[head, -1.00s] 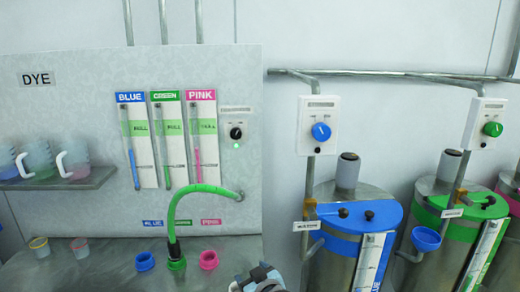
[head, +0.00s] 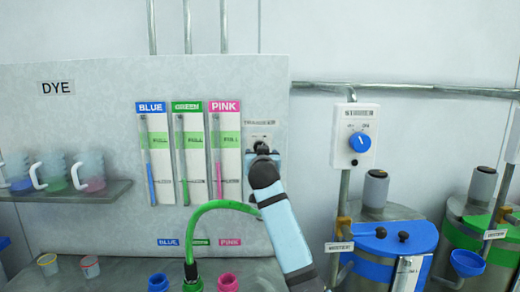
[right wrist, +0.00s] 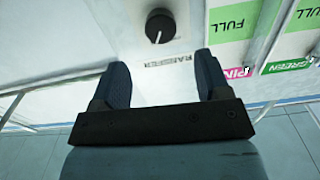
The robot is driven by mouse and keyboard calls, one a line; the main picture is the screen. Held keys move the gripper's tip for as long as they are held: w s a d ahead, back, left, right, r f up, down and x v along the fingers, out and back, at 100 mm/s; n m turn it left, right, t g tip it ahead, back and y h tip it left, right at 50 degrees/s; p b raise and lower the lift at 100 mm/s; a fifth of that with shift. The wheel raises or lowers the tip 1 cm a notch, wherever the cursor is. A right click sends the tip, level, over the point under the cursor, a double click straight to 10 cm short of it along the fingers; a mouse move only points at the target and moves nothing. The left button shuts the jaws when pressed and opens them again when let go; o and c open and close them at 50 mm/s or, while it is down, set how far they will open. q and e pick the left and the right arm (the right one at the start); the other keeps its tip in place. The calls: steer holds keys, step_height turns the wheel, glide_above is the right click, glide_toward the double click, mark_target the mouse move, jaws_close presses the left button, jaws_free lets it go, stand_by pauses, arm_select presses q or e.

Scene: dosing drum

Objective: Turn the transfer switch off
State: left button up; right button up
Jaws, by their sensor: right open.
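The transfer switch is a black round knob (right wrist: 160,25) on a pale plate, with a white pointer mark towards the lower edge of the right wrist view. A label (right wrist: 168,60), upside down there, sits beside it. In the head view its label (head: 259,123) shows on the right of the dye panel, while my gripper hides most of the knob. My right gripper (right wrist: 160,70) is open, its two fingers facing the plate on either side of the label, with the knob ahead, apart from them. It also shows in the head view (head: 263,155). My left gripper is not in view.
The dye panel (head: 80,120) carries blue, green and pink gauges (head: 188,155) left of the switch. A green hose (head: 205,212) arches below. A white box with a blue knob (head: 360,142) hangs on the right, above a blue-lidded drum (head: 385,235). Jugs (head: 88,172) stand on the left shelf.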

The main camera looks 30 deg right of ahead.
steer(key=p+x, duration=0.1)
steer(key=x, duration=0.7)
steer(key=shift+w, duration=0.2)
steer(key=c, duration=0.9)
